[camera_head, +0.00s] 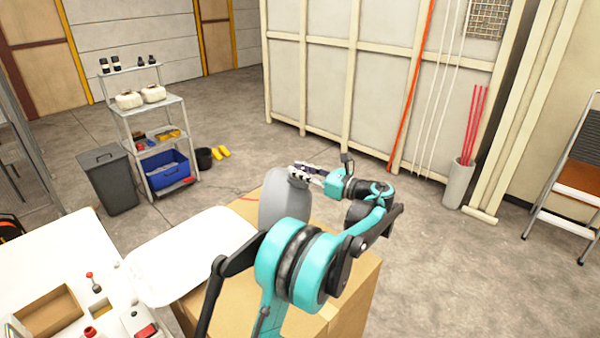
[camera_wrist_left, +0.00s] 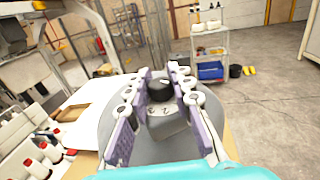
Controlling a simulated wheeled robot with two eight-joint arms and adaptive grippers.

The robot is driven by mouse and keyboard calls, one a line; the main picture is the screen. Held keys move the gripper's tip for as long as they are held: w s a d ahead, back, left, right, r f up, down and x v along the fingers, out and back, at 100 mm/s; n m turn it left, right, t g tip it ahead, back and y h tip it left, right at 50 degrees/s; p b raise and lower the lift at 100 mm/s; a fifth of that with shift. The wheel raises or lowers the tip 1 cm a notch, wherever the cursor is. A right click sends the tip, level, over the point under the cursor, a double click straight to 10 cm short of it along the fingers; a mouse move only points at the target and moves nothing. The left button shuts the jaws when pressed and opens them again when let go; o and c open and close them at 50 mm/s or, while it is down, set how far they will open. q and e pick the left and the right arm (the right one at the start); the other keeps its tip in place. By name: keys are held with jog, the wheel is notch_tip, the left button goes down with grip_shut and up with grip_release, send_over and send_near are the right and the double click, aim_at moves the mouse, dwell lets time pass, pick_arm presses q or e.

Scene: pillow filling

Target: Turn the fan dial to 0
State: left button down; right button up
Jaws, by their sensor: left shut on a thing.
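The grey fan (camera_head: 272,203) stands on a cardboard box (camera_head: 352,290) in the head view. My left gripper (camera_head: 301,172) is at the top of the fan, with its fingers reaching to the left. In the left wrist view, the black dial (camera_wrist_left: 160,88) sits on a grey housing with printed numbers; a 2 and a 3 can be made out. The purple-padded fingers of my left gripper (camera_wrist_left: 162,80) stand on both sides of the dial and are shut on it. The dial's pointer and exact setting cannot be made out. My right gripper is not in view.
A white table (camera_head: 60,255) with an open brown tray (camera_head: 47,312) is at the left, beside a flat white rounded thing (camera_head: 190,250). A shelf (camera_head: 160,108) with a blue bin (camera_head: 165,170) and a dark trash can (camera_head: 108,180) stand behind. The floor at right is mostly clear.

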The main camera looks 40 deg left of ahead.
aim_at(300, 168)
pick_arm(q)
jog(key=n+g, duration=0.2)
jog(key=g, duration=0.2)
jog(key=shift+w+n+h, duration=0.1)
jog(key=shift+n+h, duration=0.2)
jog(key=shift+h, duration=0.1)
jog(key=shift+n+g+h+p, duration=0.6)
jog(key=shift+n+g+h, duration=0.6)
jog(key=shift+g, duration=0.8)
jog(key=shift+n, duration=0.4)
jog(key=c, duration=1.3)
grip_release()
notch_tip(300, 168, up, 10)
jog(key=shift+r, duration=0.1)
